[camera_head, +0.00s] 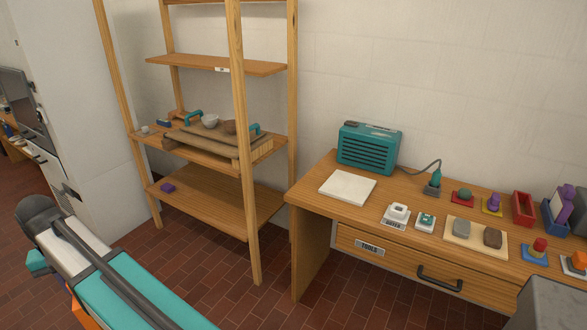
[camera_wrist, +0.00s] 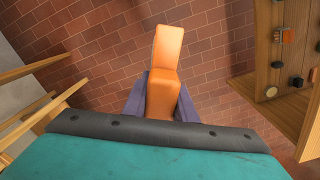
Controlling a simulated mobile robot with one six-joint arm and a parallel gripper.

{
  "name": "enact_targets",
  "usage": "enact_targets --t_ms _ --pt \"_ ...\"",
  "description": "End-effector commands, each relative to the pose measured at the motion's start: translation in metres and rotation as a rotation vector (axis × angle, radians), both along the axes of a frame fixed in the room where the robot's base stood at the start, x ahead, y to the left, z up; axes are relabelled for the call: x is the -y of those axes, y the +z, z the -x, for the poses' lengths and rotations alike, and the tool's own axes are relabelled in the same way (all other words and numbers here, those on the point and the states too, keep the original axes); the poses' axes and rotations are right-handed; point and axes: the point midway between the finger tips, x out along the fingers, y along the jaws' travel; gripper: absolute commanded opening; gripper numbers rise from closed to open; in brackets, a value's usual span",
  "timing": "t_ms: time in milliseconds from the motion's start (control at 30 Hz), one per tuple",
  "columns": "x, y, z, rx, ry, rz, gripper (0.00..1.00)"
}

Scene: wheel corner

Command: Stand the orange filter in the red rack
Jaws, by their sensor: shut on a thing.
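The orange filter (camera_wrist: 167,48) is held in my gripper (camera_wrist: 164,92) in the wrist view. The purple-grey fingers are shut on its lower part, one on each side, and its narrower end sticks out beyond them. Brick floor lies behind it. The red rack (camera_head: 523,208) stands on the wooden desk at the right in the head view, beside a blue rack, and looks empty. My gripper cannot be made out clearly in the head view, where my arm crosses the lower left, well apart from the rack.
The desk (camera_head: 410,199) carries a teal radio-like box (camera_head: 368,148), a white board (camera_head: 347,187), a tray with two stones (camera_head: 497,254) and several small objects on coloured pads. A wooden shelf (camera_head: 216,196) stands left of the desk. Brick floor in front is clear.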

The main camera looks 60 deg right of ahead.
Motion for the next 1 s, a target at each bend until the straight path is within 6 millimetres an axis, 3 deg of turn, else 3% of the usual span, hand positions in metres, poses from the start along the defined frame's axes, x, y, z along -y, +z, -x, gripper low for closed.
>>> enact_targets --t_ms 1000 --pt "0.037 0.0 0.0 0.0 -0.054 0.0 0.0"
